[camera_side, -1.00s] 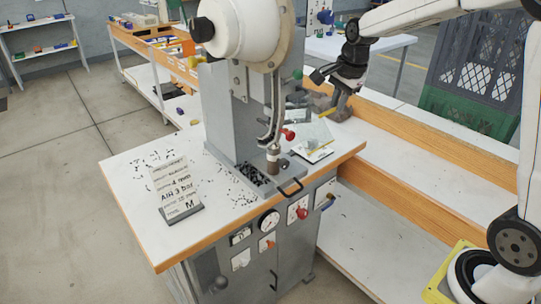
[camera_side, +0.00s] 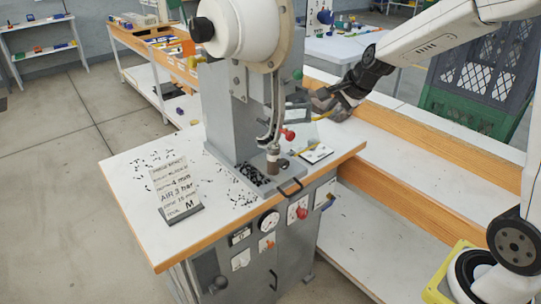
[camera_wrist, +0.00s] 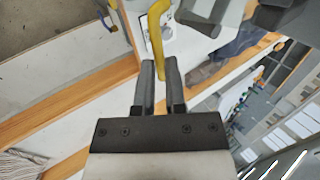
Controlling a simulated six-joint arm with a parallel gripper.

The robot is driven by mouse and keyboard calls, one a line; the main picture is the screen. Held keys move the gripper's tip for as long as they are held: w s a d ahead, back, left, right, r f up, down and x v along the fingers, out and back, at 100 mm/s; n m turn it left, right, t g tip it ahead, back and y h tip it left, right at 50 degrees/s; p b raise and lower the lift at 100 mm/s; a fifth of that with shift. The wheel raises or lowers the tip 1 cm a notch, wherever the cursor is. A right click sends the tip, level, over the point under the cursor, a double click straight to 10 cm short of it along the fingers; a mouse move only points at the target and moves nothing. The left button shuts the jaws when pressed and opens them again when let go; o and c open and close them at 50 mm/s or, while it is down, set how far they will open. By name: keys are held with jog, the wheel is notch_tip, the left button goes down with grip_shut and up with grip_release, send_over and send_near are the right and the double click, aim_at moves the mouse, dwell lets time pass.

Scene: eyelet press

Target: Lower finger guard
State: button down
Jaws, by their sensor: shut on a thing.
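The eyelet press (camera_side: 232,105) stands on the white-topped bench. A yellow handle (camera_side: 321,118) sticks out at the right of the press head, and it also shows in the wrist view (camera_wrist: 156,35). My gripper (camera_side: 331,108) is at this handle, right of the press. In the wrist view my gripper (camera_wrist: 159,68) has its two fingers shut around the handle's near end. A pale, see-through panel (camera_side: 297,114) shows beside the press column, partly hidden. I cannot tell clearly how the panel joins the handle.
A sign (camera_side: 176,188) stands at the front left of the bench. A wooden-edged shelf (camera_side: 430,150) runs along the right.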

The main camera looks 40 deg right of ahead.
dwell(0.4)
jog(key=c, duration=0.7)
grip_release()
jog(key=shift+f, duration=0.1)
jog(key=shift+v, duration=3.9)
jog(key=shift+s, duration=0.1)
